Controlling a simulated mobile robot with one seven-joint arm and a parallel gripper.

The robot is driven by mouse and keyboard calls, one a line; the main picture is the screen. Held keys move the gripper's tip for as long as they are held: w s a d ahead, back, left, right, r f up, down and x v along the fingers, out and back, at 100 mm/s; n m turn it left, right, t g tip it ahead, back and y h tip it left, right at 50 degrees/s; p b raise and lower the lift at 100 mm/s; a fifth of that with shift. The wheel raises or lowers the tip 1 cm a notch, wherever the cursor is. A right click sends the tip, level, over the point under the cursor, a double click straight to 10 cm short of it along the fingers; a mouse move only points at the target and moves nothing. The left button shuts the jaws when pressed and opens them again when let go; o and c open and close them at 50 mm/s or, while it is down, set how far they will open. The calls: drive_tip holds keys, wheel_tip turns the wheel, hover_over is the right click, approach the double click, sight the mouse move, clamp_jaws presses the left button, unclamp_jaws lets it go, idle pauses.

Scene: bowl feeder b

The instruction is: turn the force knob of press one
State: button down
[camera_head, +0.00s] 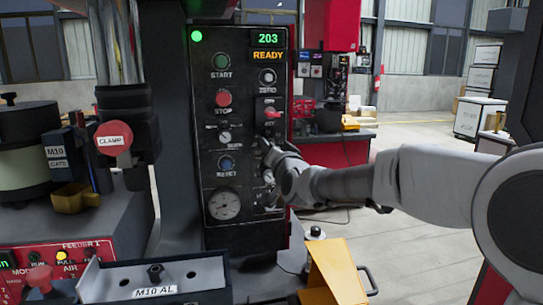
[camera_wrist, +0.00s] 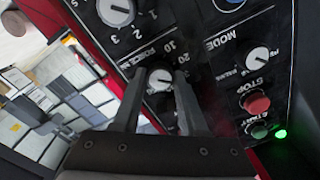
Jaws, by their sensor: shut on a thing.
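The force knob (camera_wrist: 159,80) is a small light-coloured dial on the black press panel (camera_head: 245,229). In the wrist view a "FORCE kN" label and marks such as 10 and 20 surround it. My gripper (camera_wrist: 161,74) has its two fingers on either side of the knob, shut on it. In the head view my gripper (camera_head: 267,148) reaches the panel's right column from the right and hides the knob. The knob's pointer direction is too small to tell. The panel display (camera_head: 268,38) reads 203, with READY below.
Close to the knob are a mode knob (camera_wrist: 258,58), a red stop button (camera_wrist: 256,103) and a larger numbered dial (camera_wrist: 116,10). A red switch (camera_head: 270,113) sits above my gripper. A yellow chute (camera_head: 333,270) stands below my arm.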

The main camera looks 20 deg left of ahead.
idle(0.3)
drive_tip(key=shift+c, duration=2.2)
unclamp_jaws()
